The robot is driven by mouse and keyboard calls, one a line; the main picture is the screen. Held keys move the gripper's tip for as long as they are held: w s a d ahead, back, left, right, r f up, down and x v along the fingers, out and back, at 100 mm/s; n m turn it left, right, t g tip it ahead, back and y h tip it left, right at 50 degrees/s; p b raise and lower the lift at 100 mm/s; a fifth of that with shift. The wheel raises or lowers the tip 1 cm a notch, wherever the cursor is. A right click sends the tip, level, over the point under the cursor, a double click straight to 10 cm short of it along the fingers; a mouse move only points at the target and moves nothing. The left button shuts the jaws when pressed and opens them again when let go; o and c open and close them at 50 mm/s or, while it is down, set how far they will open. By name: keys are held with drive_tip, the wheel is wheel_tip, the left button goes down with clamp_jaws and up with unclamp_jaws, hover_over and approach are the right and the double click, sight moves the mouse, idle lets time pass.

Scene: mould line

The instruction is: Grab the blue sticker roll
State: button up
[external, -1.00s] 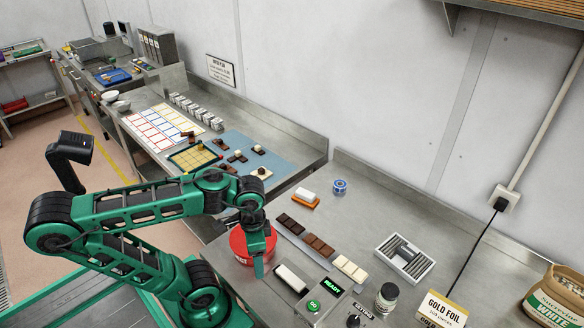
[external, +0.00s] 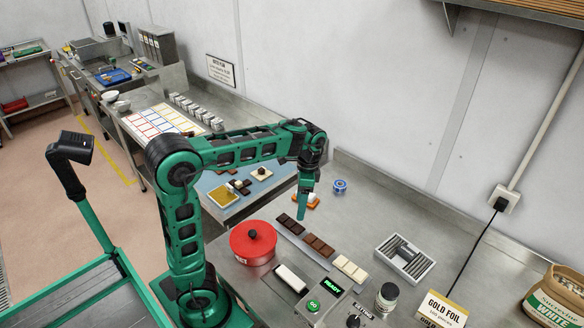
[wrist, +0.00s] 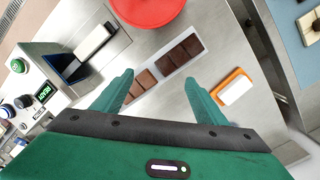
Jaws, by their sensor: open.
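The blue sticker roll (external: 340,186) is a small blue ring with a pale centre, standing on the steel counter near the back edge. My gripper (external: 301,215) is in the air to the left of the roll and nearer the camera, apart from it. In the wrist view my gripper (wrist: 160,85) has its two green fingers spread wide with nothing between them. The roll does not show in the wrist view.
An orange-and-white block (external: 313,199) lies just left of the roll, partly behind my gripper. A strip of chocolate bars (external: 320,245), a red lidded pot (external: 252,245) and a slotted metal box (external: 404,258) stand around. Counter right of the roll is clear.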

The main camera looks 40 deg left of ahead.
drive_tip(key=w+a+f+m+y, duration=0.2)
drive_tip(key=w+a+y, duration=0.15)
drive_tip(key=w, duration=0.75)
drive_tip(key=w+a+f+m+y, duration=0.2)
drive_tip(key=w+a+y, duration=0.15)
drive_tip(key=w, duration=0.65)
drive_tip(key=w+d+r+m+t+y, duration=0.35)
drive_tip(key=w+d+m+y, duration=0.25)
drive_tip(key=w+d, duration=0.45)
approach(338, 184)
drive_tip(key=a, duration=0.3)
drive_tip(key=shift+w+a+f, duration=0.2)
drive_tip(key=shift+w+f, duration=0.05)
drive_tip(key=shift+w, duration=0.15)
drive_tip(key=shift+f+x, duration=0.2)
drive_tip(key=shift+x, duration=1.1)
drive_tip(key=shift+f+x, duration=0.2)
drive_tip(key=shift+x, duration=1.15)
drive_tip(key=shift+s+d, duration=0.15)
